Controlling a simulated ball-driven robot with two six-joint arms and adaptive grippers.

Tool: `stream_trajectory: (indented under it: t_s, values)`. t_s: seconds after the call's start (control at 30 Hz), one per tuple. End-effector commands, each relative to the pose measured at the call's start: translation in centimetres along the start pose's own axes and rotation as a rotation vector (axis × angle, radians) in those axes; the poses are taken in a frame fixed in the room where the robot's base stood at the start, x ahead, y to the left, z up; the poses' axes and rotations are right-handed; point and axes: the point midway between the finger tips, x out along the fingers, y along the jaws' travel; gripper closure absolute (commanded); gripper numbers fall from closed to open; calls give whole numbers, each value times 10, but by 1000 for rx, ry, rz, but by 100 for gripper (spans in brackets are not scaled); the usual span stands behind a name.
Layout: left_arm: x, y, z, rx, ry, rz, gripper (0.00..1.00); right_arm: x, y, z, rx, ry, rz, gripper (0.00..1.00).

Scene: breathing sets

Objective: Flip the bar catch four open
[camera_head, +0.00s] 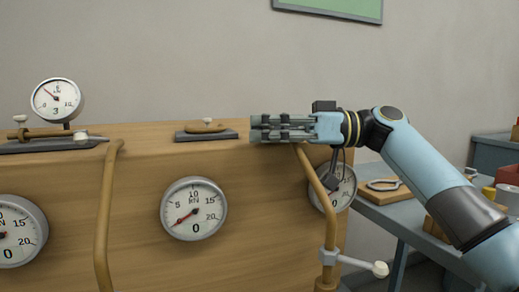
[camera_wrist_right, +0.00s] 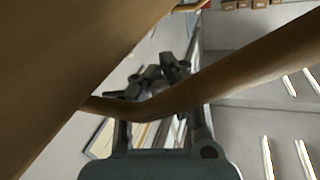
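No catch in view carries a readable four. A brass-coloured bar (camera_head: 43,134) with a white knob lies on a dark plate at the left end of the wooden casing's top. Beside it is a round gauge marked 3 (camera_head: 56,101). My right gripper (camera_head: 268,128) points left at the casing's top right corner, right of that plate. In the right wrist view its dark fingers (camera_wrist_right: 150,82) are partly behind a brown pipe. My left gripper is not in view.
The wooden casing (camera_head: 140,220) bears several round dial gauges. A bent brass-coloured pipe (camera_head: 318,188) runs down close under my right gripper and also crosses the right wrist view (camera_wrist_right: 220,78). A white-knobbed lever (camera_head: 380,269) juts out low right. A blue-grey table (camera_head: 391,198) stands behind.

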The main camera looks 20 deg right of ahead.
Motion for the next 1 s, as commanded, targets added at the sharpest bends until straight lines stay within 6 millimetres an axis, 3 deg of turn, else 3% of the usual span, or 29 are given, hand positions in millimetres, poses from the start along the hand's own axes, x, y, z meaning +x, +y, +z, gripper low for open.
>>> stream_trajectory:
  t_s: [0.37, 0.7, 1.0]
  values:
    - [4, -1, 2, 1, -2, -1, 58, -4, 1, 2, 4, -14, -15, 100]
    - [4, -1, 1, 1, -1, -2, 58, -3, 0, 2, 3, -11, -16, 58]
    - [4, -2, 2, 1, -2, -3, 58, -6, 0, 1, 2, -10, -16, 58]
